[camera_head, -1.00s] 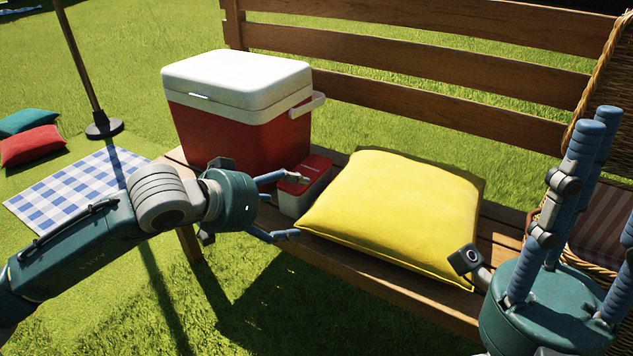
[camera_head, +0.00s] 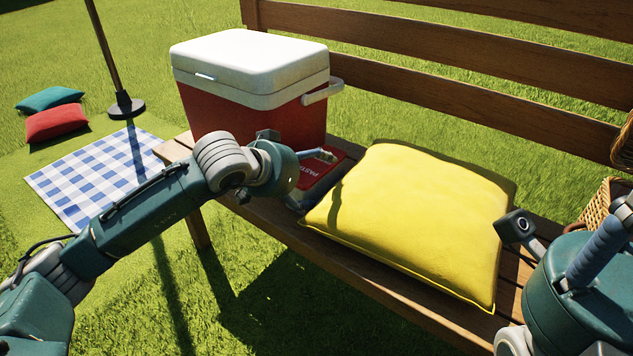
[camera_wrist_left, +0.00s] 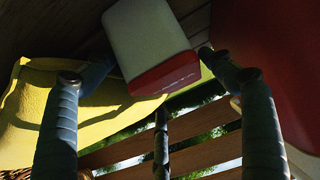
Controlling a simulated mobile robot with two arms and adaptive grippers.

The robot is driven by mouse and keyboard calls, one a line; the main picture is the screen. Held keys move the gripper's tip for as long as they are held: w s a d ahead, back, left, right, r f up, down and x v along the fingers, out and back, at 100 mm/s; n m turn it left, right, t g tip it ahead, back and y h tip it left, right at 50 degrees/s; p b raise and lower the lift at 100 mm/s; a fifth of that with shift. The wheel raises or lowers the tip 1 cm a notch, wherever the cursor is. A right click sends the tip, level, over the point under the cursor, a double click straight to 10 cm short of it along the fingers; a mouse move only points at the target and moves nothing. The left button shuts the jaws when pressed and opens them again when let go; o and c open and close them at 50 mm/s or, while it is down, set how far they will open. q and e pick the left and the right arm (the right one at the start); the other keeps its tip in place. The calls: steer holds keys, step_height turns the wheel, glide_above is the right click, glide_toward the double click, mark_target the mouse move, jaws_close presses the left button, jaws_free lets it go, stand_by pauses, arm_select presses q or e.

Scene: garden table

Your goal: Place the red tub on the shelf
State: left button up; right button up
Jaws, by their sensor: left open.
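The red tub (camera_head: 323,170) is a small box with a red lid and a pale body, standing on the wooden bench between the cooler and the yellow cushion. My left gripper (camera_head: 308,182) is open at the tub and partly hides it. In the left wrist view, the pale body and red lid of the tub (camera_wrist_left: 150,40) lie between its spread fingers (camera_wrist_left: 155,68); I cannot tell whether they touch it. My right gripper (camera_head: 600,250) is cut off at the right edge, with a finger raised. I see no shelf.
A red cooler with a white lid (camera_head: 250,60) stands close behind and left of the tub. A yellow cushion (camera_head: 415,225) lies to the right on the bench (camera_head: 280,228). A wicker basket (camera_head: 603,203) is partly visible at right. A checked blanket lies on the grass.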

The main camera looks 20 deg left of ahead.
arm_select(q)
steer(key=b+x, duration=0.1)
steer(key=x, duration=0.2)
steer(key=shift+w+d+f, duration=0.1)
steer(key=shift+w+f, duration=0.1)
steer(key=shift+f, duration=0.05)
steer(key=c, duration=1.3)
steer(key=shift+r, duration=0.15)
steer(key=shift+c, duration=1.3)
steer(key=shift+r, duration=0.1)
